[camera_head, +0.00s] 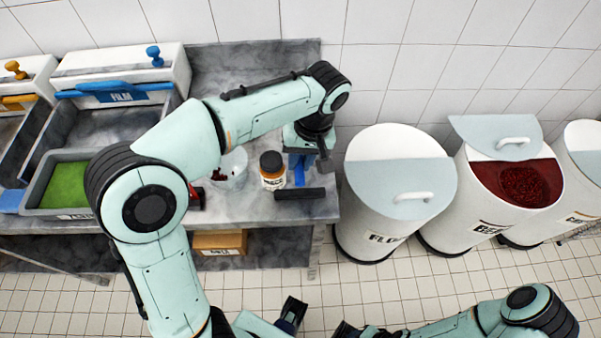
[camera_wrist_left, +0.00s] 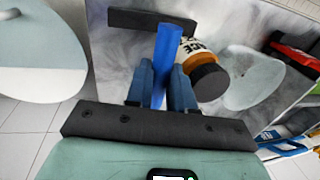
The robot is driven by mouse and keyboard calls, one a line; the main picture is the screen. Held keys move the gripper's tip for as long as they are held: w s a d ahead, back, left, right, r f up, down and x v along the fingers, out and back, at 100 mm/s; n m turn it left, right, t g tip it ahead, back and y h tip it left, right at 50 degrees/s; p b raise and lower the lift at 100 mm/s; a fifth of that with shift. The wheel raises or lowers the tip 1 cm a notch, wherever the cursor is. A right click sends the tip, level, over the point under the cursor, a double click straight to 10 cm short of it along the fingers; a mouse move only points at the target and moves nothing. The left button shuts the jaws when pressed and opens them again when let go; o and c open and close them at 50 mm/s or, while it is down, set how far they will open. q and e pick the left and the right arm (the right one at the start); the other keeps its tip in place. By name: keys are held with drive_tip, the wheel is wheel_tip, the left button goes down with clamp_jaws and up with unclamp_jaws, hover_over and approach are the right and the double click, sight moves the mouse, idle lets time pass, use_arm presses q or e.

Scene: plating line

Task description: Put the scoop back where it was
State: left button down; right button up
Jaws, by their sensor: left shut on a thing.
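My left gripper (camera_head: 300,160) reaches down over the right end of the grey worktop. In the left wrist view, its fingers (camera_wrist_left: 160,95) are shut on the blue handle of a tool (camera_wrist_left: 162,55). A long black crosspiece (camera_wrist_left: 140,18) sits at the tool's far end; in the head view this black bar (camera_head: 305,195) shows near the front edge. No scoop bowl is visible on it, so I cannot confirm it is the scoop. I cannot tell whether it touches the worktop. A dark part at the bottom edge (camera_head: 345,329) may belong to my right gripper; its jaws are unclear.
An orange-labelled jar with a dark lid (camera_head: 272,170) stands close beside the tool. A pale bowl (camera_head: 230,168) is left of it, with a red and black object (camera_head: 196,196) nearby. White bins (camera_head: 375,225) stand right of the worktop (camera_head: 240,62); one open bin (camera_head: 500,205) holds red contents.

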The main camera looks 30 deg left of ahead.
use_arm(q)
drive_tip(key=shift+f+b, duration=0.35)
drive_tip(key=shift+f, duration=2.25)
drive_tip(key=shift+f, duration=0.2)
drive_tip(key=c, duration=1.3)
unclamp_jaws()
drive_tip(key=shift+o, duration=0.2)
wheel_tip(320, 180, up, 12)
drive_tip(key=w+d+p, duration=0.1)
drive_tip(key=d+p, duration=0.1)
drive_tip(key=shift+r, duration=0.15)
